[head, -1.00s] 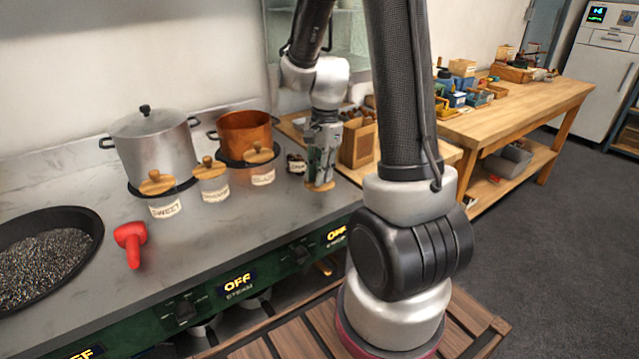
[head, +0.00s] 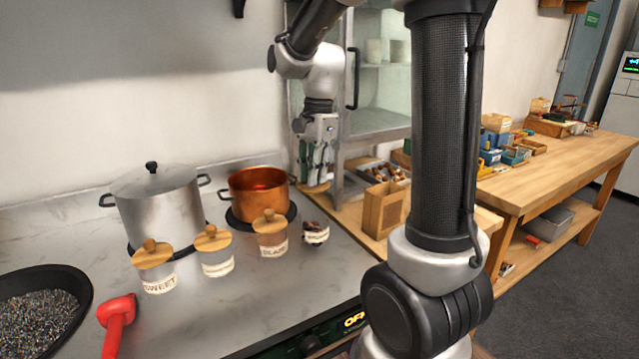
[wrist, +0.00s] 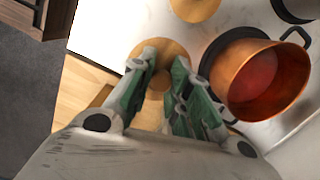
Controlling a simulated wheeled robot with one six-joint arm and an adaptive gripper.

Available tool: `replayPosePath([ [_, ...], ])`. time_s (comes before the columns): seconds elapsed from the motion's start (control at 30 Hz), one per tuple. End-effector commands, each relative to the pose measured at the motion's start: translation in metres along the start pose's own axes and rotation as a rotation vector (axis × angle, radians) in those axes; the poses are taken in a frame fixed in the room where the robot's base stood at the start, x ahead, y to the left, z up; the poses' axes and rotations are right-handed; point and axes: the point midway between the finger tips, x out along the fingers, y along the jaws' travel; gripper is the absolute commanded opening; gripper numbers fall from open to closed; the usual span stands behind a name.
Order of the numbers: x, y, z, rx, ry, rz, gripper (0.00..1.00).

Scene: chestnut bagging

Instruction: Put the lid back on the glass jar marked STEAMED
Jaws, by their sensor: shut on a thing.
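My gripper (head: 317,176) is shut on a round wooden lid (head: 315,188), holding it level in the air. The lid also shows between my fingers in the wrist view (wrist: 168,47). A small lidless jar (head: 316,234) with dark contents stands on the counter, at the right end of the row of jars. Its label is too small to read surely; it is the only jar seen open. In the head view the lid appears above this jar; whether it is directly over it I cannot tell. The jar is not clearly seen in the wrist view.
Lidded jars marked SWEET (head: 160,282) and GLAZE (head: 272,245), with another lidded jar (head: 217,263) between them, stand left of the open one. A copper pot (head: 258,200) and a steel pot (head: 160,212) stand behind. A wooden box (head: 383,212) is at right.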

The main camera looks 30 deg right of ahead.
Motion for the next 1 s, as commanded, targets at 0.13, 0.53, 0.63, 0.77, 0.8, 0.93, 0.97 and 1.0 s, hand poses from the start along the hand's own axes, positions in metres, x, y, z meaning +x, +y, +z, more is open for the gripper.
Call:
replayPosePath([
  [0.13,-0.002,0.005,0.002,0.049,0.000,-0.005,0.00],
  [0.53,0.028,0.006,-0.002,0.067,-0.001,-0.005,0.00],
  [0.63,0.038,0.007,-0.003,0.067,-0.001,-0.004,0.00],
  [0.77,0.050,0.006,-0.005,0.067,0.000,-0.006,0.00],
  [0.8,0.052,0.006,-0.005,0.067,0.000,-0.006,0.00],
  [0.93,0.059,0.006,-0.006,0.067,0.000,-0.006,0.00],
  [0.97,0.060,0.006,-0.006,0.067,0.000,-0.006,0.00],
  [1.0,0.061,0.006,-0.006,0.066,0.000,-0.007,0.00],
])
